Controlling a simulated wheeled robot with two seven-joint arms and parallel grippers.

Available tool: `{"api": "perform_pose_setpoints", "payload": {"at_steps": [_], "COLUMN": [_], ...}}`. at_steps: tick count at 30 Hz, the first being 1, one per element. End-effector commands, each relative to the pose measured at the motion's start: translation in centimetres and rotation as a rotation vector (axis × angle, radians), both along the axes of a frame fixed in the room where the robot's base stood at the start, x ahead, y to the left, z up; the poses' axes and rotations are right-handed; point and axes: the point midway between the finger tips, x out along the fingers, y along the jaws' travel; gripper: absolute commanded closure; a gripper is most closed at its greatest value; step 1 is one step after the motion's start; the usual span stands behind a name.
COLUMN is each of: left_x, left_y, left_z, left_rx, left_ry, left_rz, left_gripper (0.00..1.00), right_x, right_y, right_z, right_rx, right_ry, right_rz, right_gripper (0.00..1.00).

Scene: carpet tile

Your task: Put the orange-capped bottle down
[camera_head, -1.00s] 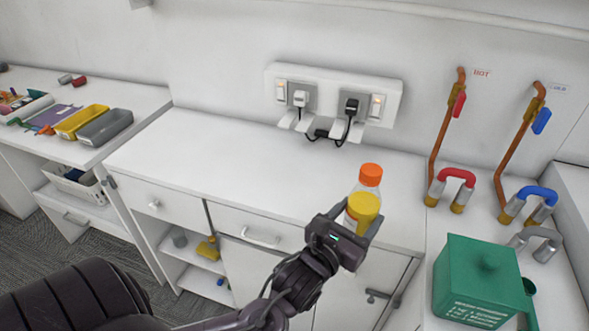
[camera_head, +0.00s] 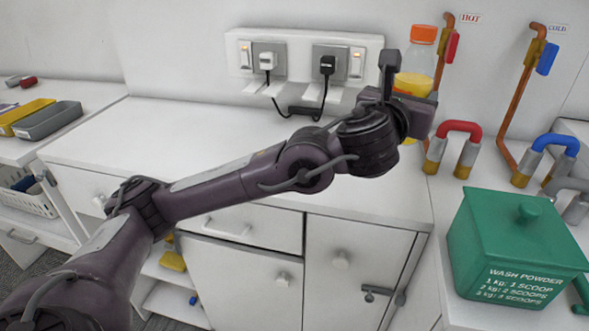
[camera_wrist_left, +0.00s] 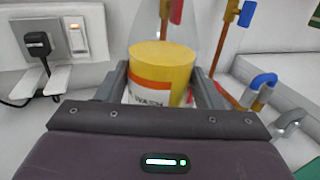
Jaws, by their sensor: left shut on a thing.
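The orange-capped bottle (camera_head: 416,68) is clear, with yellow contents, and stands nearly upright in my left gripper (camera_head: 410,82) near the back right of the white counter (camera_head: 300,185). The gripper is shut on the bottle's lower body. In the left wrist view the bottle (camera_wrist_left: 160,72) sits between the fingers of the gripper (camera_wrist_left: 162,88), with a white label and an orange band facing the camera. The bottle's base is hidden behind the hand, so I cannot tell whether it touches the counter. My right gripper is not in view.
A socket panel (camera_head: 295,57) with two plugs is on the wall behind. Red (camera_head: 460,128) and blue (camera_head: 557,145) handled taps and a green wash powder box (camera_head: 515,235) are to the right. The counter's left and middle are clear.

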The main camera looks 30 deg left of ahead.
Motion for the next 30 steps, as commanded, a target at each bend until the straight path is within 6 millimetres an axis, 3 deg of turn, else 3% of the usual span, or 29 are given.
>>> {"api": "perform_pose_setpoints", "payload": {"at_steps": [9, 15, 19, 23, 30], "left_x": [-1.7, -3.6, -4.3, -4.5, -4.6], "left_y": [2.0, 3.7, 4.5, 4.8, 4.9], "left_z": [4.1, 7.3, 8.5, 7.3, 1.3], "left_rx": [-0.021, -0.015, -0.010, -0.004, -0.001], "left_ry": [-0.006, -0.004, -0.003, -0.001, 0.000], "left_rz": [0.160, 0.274, 0.319, 0.335, 0.336], "left_gripper": [0.78, 0.78, 0.78, 0.78, 0.78], "right_x": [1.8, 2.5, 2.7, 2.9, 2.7], "right_y": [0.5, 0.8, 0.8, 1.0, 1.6], "right_z": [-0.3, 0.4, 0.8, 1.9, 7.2], "right_rx": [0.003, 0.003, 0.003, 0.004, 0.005], "right_ry": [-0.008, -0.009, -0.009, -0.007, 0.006], "right_rz": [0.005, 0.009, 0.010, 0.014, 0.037], "right_gripper": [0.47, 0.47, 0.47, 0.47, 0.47]}}
